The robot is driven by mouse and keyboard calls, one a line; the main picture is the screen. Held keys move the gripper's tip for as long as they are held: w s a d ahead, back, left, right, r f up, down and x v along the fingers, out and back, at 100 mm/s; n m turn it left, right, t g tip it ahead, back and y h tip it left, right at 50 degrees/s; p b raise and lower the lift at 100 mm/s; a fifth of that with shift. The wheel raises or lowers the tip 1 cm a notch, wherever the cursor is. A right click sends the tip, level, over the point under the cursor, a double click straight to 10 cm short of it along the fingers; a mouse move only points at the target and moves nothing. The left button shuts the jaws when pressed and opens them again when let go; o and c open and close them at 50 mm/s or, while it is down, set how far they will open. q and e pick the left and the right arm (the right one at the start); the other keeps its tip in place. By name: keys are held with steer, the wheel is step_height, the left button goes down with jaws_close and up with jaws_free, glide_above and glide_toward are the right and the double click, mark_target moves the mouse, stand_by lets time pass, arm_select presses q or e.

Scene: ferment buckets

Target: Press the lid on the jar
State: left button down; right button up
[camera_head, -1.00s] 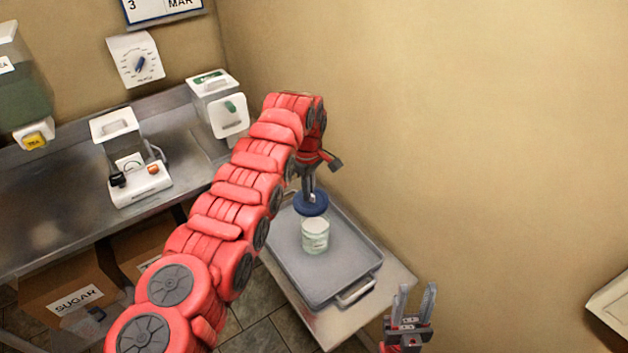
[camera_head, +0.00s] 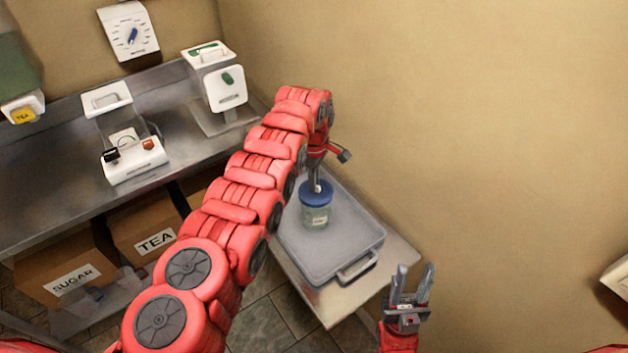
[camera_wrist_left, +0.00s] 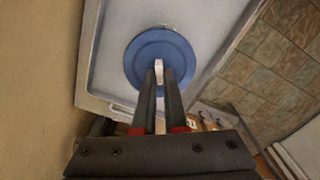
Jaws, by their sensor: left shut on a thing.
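The jar (camera_head: 315,217) is clear with a pale label and stands upright on the grey tray (camera_head: 350,240) in the head view. The blue round lid (camera_head: 316,190) sits over its mouth; whether it is fully seated cannot be told. My left gripper (camera_head: 314,182) is above the lid, shut on its pale knob. In the left wrist view the lid (camera_wrist_left: 148,52) fills the space beyond the fingers, the knob (camera_wrist_left: 158,72) is between the fingertips, and the jar is mostly hidden under it. My right gripper (camera_head: 411,283) is open and empty, in front of the tray's near right corner.
The tray rests on a small table (camera_head: 340,302) beside the wall, its handle (camera_head: 358,268) toward me. A steel counter (camera_head: 60,190) at left holds a white device (camera_head: 132,158) and a dispenser (camera_head: 222,88). Boxes marked SUGAR (camera_head: 62,275) and TEA (camera_head: 150,232) stand below.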

arm_select(q)
steer(key=shift+p, duration=0.3)
stand_by(1.1)
steer(key=shift+f+b, duration=0.3)
steer(key=shift+b, duration=0.1)
stand_by(0.9)
stand_by(0.4)
steer(key=shift+c, duration=2)
jaws_free()
steer(key=shift+r, duration=0.1)
steer(key=shift+r+p, duration=0.75)
steer(key=shift+r, duration=2.75)
jaws_close()
